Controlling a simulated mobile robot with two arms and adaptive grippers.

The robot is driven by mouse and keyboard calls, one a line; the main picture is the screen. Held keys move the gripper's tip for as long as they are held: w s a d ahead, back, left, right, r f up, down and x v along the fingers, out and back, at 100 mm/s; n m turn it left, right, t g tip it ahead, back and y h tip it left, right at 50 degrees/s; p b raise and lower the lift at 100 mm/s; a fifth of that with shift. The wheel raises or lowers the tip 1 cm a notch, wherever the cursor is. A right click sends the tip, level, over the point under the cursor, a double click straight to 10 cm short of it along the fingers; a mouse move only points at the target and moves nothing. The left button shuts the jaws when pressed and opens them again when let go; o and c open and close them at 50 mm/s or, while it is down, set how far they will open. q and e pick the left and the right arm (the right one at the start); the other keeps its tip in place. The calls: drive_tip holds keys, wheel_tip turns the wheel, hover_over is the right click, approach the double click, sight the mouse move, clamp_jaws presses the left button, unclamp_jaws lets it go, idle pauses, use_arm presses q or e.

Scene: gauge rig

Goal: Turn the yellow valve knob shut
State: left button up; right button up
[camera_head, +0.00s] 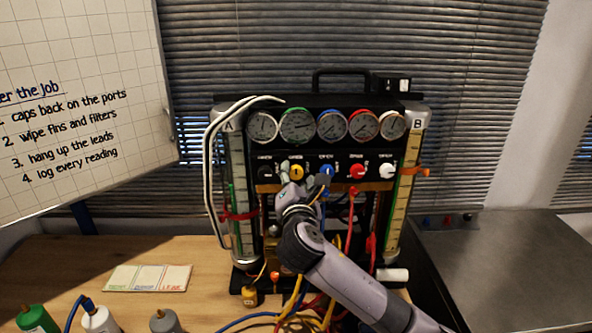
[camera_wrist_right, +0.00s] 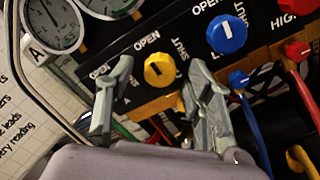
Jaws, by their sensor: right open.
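The yellow valve knob (camera_head: 297,172) sits in the row of knobs under the gauges on the gauge rig (camera_head: 340,103). In the right wrist view the yellow knob (camera_wrist_right: 159,70) shows between my fingers, with OPEN and SHUT printed around it and a short dark mark on its face. My right gripper (camera_head: 307,183) is just below and in front of the knob in the head view. In the wrist view the right gripper (camera_wrist_right: 160,90) is open, one finger on each side of the knob; I cannot tell if they touch it. My left gripper is not in view.
Blue (camera_head: 326,170), red (camera_head: 357,172) and white (camera_head: 387,171) knobs are to the right, the blue one close to my finger. Coloured hoses (camera_head: 300,310) hang below. Bottles (camera_head: 100,318) stand at front left. A whiteboard (camera_head: 75,90) is at left.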

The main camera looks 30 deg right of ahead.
drive_tip(key=shift+x, duration=0.8)
drive_tip(key=shift+c, duration=0.2)
clamp_jaws()
